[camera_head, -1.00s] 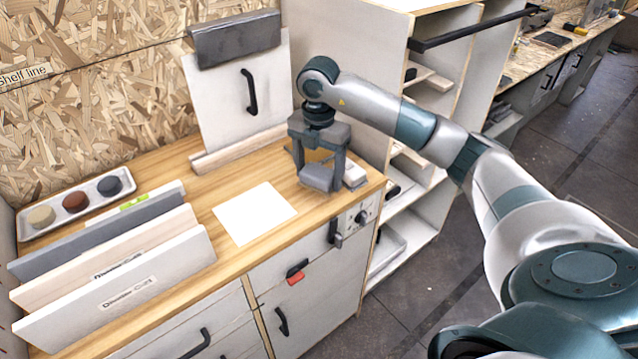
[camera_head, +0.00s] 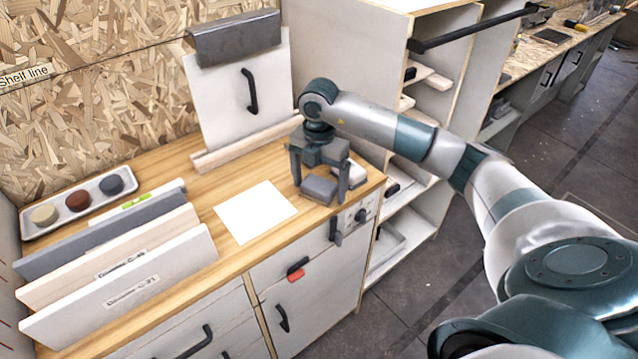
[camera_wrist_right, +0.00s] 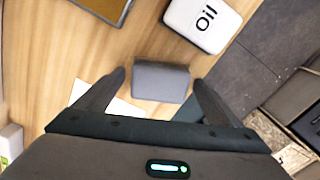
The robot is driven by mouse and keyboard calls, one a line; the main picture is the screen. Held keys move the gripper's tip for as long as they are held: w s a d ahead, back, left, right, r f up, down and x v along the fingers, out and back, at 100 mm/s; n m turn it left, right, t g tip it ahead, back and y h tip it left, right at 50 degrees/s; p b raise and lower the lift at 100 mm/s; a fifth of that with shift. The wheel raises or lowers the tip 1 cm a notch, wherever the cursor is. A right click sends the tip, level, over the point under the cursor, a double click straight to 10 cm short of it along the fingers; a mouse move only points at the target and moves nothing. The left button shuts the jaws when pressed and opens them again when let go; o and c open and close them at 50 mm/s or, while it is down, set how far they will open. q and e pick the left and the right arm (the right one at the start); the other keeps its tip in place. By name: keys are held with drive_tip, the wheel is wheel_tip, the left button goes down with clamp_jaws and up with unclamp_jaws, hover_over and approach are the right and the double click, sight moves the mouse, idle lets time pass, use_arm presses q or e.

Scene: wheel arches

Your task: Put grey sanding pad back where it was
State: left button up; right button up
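The grey sanding pad (camera_head: 319,189) lies on the wooden worktop near its right front corner. In the right wrist view, the pad (camera_wrist_right: 160,80) is a dark grey block between my two fingers. My right gripper (camera_head: 319,190) is low over the worktop with one finger on each side of the pad. In the wrist view, the right gripper (camera_wrist_right: 158,82) is open, with a gap showing between each finger and the pad. My left gripper is in neither view.
A white sheet (camera_head: 255,211) lies left of the pad. A white block marked Oil (camera_wrist_right: 203,22) stands close by. A tray (camera_head: 97,214) with three round pieces and several upright boards (camera_head: 120,285) are at left. A white panel (camera_head: 225,105) stands behind.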

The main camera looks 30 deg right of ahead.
sight(319, 183)
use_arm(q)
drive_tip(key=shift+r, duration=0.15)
use_arm(e)
drive_tip(key=shift+r, duration=0.15)
drive_tip(key=shift+w+r, duration=0.1)
drive_tip(key=shift+r, duration=0.45)
wheel_tip(319, 183, up, 4)
drive_tip(key=shift+f+b, duration=0.1)
drive_tip(key=shift+b, duration=0.85)
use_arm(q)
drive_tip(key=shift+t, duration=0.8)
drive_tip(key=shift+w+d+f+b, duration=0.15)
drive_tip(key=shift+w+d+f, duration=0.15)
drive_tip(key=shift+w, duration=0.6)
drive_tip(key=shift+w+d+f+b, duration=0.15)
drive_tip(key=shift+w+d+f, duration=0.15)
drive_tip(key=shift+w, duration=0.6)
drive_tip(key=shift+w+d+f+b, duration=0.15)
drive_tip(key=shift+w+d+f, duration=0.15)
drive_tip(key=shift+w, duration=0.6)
use_arm(e)
wheel_tip(319, 183, up, 7)
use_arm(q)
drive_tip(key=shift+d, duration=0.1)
